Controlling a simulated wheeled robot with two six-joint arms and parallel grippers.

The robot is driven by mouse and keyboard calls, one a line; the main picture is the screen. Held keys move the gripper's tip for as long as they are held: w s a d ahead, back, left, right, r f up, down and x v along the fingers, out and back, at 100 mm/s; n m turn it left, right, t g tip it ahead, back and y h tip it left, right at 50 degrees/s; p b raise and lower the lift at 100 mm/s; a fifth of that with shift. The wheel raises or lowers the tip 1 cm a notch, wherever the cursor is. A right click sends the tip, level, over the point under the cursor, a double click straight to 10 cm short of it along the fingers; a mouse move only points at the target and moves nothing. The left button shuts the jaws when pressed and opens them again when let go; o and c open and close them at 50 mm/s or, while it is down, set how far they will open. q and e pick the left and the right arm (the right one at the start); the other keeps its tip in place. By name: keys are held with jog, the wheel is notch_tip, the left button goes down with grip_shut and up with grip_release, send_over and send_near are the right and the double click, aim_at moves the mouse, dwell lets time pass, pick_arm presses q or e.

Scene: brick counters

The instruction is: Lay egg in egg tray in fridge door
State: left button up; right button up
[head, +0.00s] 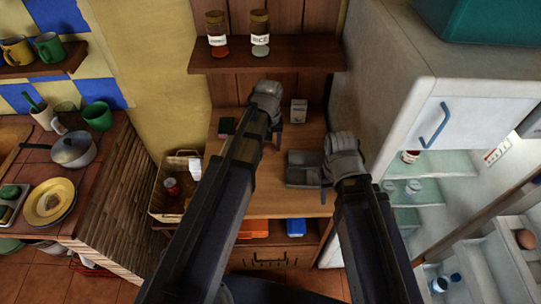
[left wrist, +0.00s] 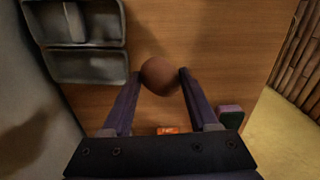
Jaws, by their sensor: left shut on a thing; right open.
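My left gripper (head: 277,141) is over the wooden counter in the head view. In the left wrist view its fingertips (left wrist: 160,78) are shut on a brown egg (left wrist: 159,74), one on each side. This egg is hidden in the head view. My right gripper (head: 325,192) is open beside a grey compartment tray on the counter. The fridge (head: 463,105) stands at the right, with its door (head: 470,228) open. Another brown egg (head: 525,239) sits in a pale holder in the door, at the right edge of the head view.
The grey compartment tray (head: 304,158) lies on the wooden counter (head: 290,207), close to my grippers. A small box (head: 299,110) stands at the back. A shelf with two jars (head: 260,33) hangs above. A basket (head: 172,205) is at the left. Glass shelves (head: 425,192) show inside the fridge.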

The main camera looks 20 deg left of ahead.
aim_at(269, 145)
pick_arm(q)
jog(key=shift+f+b, duration=3.3)
jog(key=shift+f, duration=0.65)
jog(key=shift+f, duration=0.2)
jog(key=o, duration=0.9)
jog(key=shift+r, duration=0.25)
notch_tip(269, 145, up, 12)
jog(key=p, duration=1.2)
